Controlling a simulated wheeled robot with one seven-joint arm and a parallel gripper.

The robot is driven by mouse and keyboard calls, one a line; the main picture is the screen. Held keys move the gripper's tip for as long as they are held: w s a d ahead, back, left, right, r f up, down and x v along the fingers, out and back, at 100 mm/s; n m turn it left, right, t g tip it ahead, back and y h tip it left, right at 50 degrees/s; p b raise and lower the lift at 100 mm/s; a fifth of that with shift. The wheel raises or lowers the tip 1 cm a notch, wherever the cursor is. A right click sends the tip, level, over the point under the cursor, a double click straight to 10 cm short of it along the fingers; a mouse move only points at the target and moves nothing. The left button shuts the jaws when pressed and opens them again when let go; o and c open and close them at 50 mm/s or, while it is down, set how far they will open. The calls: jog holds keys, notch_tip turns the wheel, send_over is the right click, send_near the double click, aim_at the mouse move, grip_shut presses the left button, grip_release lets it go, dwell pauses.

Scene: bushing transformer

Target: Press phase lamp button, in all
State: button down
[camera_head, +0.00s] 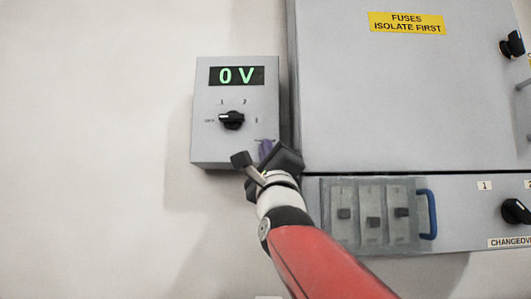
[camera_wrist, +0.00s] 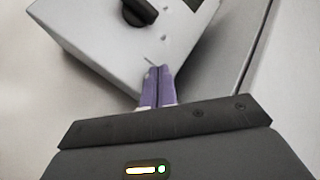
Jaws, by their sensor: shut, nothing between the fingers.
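A grey meter box (camera_head: 215,150) hangs on the wall with a green "0 V" display (camera_head: 237,76). Below the display is a black rotary knob (camera_head: 231,120) with small marks around it. The box also shows in the wrist view (camera_wrist: 105,45), with the knob (camera_wrist: 136,12) at the top. My gripper (camera_head: 265,147) is at the lower right of the box front. Its purple fingers are shut together and empty; in the wrist view their tips (camera_wrist: 158,70) overlap the box's lower part. I cannot tell whether they touch it. No lamp button is clearly visible; the fingers may hide it.
A large grey cabinet (camera_head: 400,100) with a yellow "FUSES ISOLATE FIRST" label (camera_head: 406,23) stands close on the right. Below it are a clear cover over switches (camera_head: 345,240), a blue handle (camera_head: 427,214) and a black changeover knob (camera_head: 515,211). The wall on the left is bare.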

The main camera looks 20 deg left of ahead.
jog(key=shift+s+d, duration=0.1)
jog(key=shift+s, duration=0.15)
jog(key=shift+s, duration=0.1)
jog(key=s+b, duration=0.1)
jog(key=s, duration=0.1)
jog(key=s+d+b, duration=0.1)
jog(key=s, duration=0.1)
jog(key=shift+s, duration=0.35)
jog(key=shift+d, duration=0.1)
dwell(0.7)
